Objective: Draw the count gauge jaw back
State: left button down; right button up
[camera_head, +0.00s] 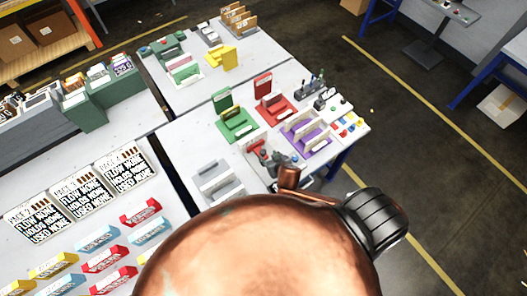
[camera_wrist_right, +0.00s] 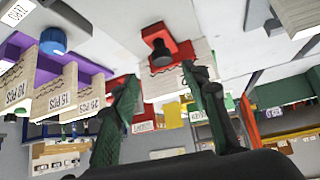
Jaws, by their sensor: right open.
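A red block with a round black knob (camera_wrist_right: 160,50), which looks like the count gauge jaw, lies just beyond and between my right gripper's fingertips in the right wrist view. Pale, wood-like pieces (camera_wrist_right: 158,82) sit against it. My right gripper (camera_wrist_right: 160,73) is open, one finger on each side, with no visible grip on the knob. In the head view my right gripper (camera_head: 272,160) is small and dark over the near table, close to a small red part (camera_head: 256,147). My copper-coloured arm hides the table's near edge. My left gripper is not in view.
A purple holder (camera_head: 307,139) with pale blocks stands right of the gripper; it also shows in the wrist view (camera_wrist_right: 62,62), with piece-count labels. Green (camera_head: 236,124) and red (camera_head: 275,108) holders stand behind. Grey holders (camera_head: 217,180) stand at left.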

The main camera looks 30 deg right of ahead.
aim_at(263, 152)
jog(key=shift+w+x, duration=0.2)
jog(key=shift+x, duration=3.75)
jog(key=shift+a+r, duration=0.15)
grip_shut()
